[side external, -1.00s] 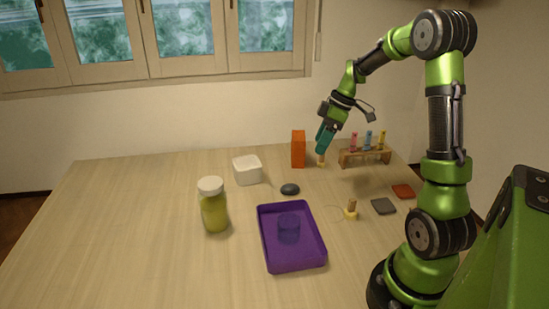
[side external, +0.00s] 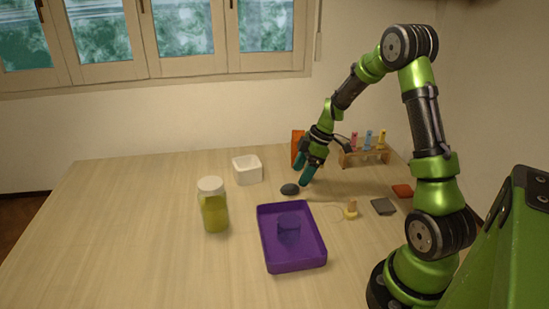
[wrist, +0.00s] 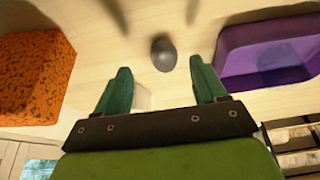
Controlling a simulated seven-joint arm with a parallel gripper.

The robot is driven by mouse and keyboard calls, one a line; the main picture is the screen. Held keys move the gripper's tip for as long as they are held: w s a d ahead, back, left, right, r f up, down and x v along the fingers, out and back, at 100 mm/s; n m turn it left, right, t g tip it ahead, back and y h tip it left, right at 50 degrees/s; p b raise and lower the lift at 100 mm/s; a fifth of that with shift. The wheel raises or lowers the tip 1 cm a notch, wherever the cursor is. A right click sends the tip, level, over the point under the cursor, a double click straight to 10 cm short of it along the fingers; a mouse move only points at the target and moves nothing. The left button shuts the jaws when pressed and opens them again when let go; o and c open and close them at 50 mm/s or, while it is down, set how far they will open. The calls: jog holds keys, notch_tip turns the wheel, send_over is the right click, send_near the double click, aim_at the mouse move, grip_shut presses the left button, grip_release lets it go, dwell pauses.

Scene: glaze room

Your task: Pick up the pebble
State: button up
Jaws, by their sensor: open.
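The pebble (side external: 290,189) is a small, dark grey, smooth oval lying on the wooden table, behind the purple tray. In the wrist view the pebble (wrist: 163,53) lies beyond the fingertips, roughly between their lines. My gripper (side external: 305,174) is just right of the pebble and a little above the table in the side view. In the wrist view my gripper (wrist: 160,82) has its two teal fingers spread wide with nothing between them. I see no contact with the pebble.
A purple tray (side external: 313,262) holding a blue cup (side external: 288,228) stands in front. An orange block (side external: 297,145) is close behind my gripper. The table's left side is clear.

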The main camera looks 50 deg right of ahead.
aim_at(293, 185)
jog(key=x, duration=0.5)
jog(key=shift+a, duration=0.35)
